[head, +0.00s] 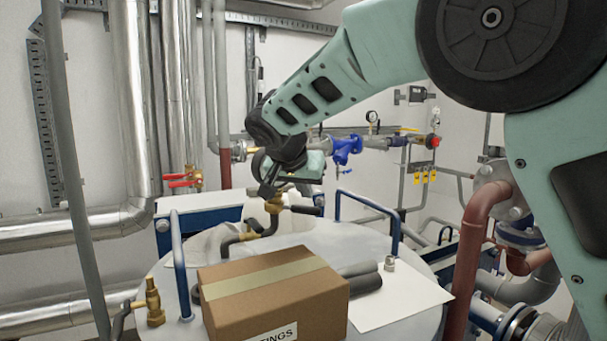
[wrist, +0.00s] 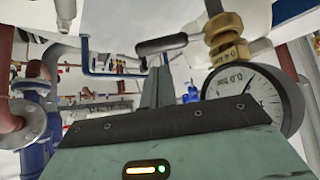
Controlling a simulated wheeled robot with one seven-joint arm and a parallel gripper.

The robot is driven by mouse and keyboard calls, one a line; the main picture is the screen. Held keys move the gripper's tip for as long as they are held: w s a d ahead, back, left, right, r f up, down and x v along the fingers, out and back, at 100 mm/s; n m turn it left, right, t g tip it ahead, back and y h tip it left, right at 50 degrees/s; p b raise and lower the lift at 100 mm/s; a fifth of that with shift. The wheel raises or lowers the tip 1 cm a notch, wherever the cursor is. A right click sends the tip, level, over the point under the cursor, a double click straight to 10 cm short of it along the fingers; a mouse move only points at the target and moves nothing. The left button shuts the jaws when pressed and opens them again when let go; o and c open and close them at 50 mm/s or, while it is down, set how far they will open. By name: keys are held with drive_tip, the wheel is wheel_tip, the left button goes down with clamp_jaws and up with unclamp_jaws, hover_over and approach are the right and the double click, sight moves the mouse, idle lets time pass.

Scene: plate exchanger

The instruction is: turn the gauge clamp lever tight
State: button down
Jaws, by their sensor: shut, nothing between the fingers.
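The gauge (wrist: 252,97) is a round white dial in a metal rim, marked 0.0 bar, at the right of the wrist view. A brass clamp fitting (wrist: 226,40) joins it, and the lever (wrist: 163,44) runs left from the fitting with a dark handle. In the head view the brass fitting (head: 274,206) stands on the tank top, and the lever's dark handle (head: 304,210) points right. My gripper (wrist: 158,80) is shut and empty, its fingers close to the handle. I cannot tell whether they touch it. My wrist partly covers the gauge in the head view.
A cardboard box (head: 275,296) and a white sheet (head: 402,296) lie on the tank top (head: 330,238). Blue handrails (head: 180,265) rise at its sides. A brass valve (head: 154,304) is at the front left. A red-brown pipe (head: 466,255) stands on the right.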

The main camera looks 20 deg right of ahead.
sight(308, 208)
drive_tip(key=shift+p+x, duration=0.8)
drive_tip(key=shift+x, duration=1.75)
drive_tip(key=shift+s+a+f+m+g+h+b, duration=0.15)
drive_tip(key=shift+s+a+m+g+h+b, duration=0.7)
drive_tip(key=shift+m, duration=0.55)
drive_tip(key=s+a+m+g, duration=0.1)
drive_tip(key=m, duration=0.1)
drive_tip(key=s+a+m+g+h, duration=0.1)
drive_tip(key=m, duration=0.1)
drive_tip(key=shift+a+g+h+p, duration=0.25)
drive_tip(key=shift+a+g+p, duration=0.1)
drive_tip(key=shift+p, duration=0.05)
drive_tip(key=shift+s+a+m, duration=0.2)
drive_tip(key=shift+a+m, duration=0.1)
drive_tip(key=shift+a, duration=0.15)
drive_tip(key=shift+a+r, duration=0.1)
drive_tip(key=shift+r, duration=0.1)
